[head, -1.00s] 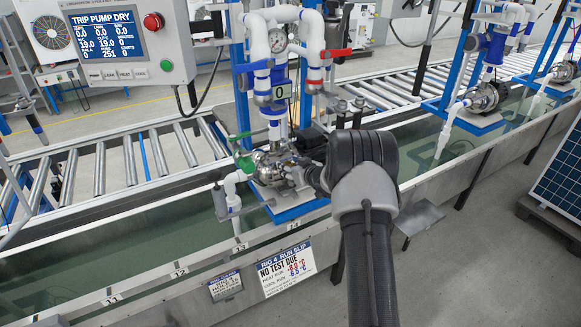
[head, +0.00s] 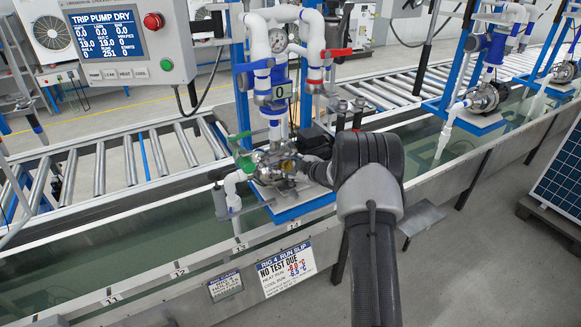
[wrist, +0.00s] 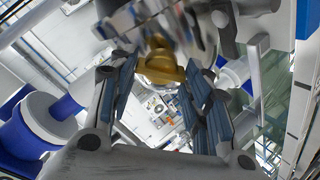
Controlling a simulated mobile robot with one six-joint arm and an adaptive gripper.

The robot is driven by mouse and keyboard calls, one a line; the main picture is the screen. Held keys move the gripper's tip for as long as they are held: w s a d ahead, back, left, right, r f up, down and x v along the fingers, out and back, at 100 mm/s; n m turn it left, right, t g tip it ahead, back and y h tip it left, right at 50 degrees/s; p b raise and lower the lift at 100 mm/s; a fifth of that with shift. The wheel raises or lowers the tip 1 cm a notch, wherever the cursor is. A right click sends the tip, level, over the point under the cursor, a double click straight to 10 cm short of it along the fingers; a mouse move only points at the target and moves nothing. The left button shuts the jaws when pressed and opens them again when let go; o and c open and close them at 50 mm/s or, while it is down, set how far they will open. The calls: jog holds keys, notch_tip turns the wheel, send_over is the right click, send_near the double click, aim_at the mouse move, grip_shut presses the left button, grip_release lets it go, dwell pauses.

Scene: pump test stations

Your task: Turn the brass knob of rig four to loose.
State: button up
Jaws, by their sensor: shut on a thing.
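The brass knob (head: 287,165) shows on the front of the steel pump body (head: 268,170) of rig four. In the wrist view the brass knob (wrist: 162,66) is between the blue-padded fingers of my gripper, at their tips. My gripper (wrist: 158,80) is shut on it. In the head view my gripper (head: 302,169) reaches in from the right, and my wrist hides part of the pump's right side. The knob's setting marks cannot be read.
The display panel (head: 127,42) reads "TRIP PUMP DRY". A green-handled valve (head: 240,137) is left of the pump, and a red lever (head: 336,53) is above. A "RIG 4 RUN SLIP" sign (head: 286,267) is on the trough front.

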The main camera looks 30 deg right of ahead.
jog(key=n, duration=0.4)
jog(key=shift+n+g, duration=0.3)
jog(key=shift+n, duration=0.1)
jog(key=shift+n+g, duration=0.3)
jog(key=shift+n, duration=1.4)
jog(key=o, duration=1.1)
jog(key=shift+c, duration=0.2)
jog(key=v, duration=1.2)
jog(key=shift+d+f, duration=0.1)
jog(key=shift+d, duration=0.1)
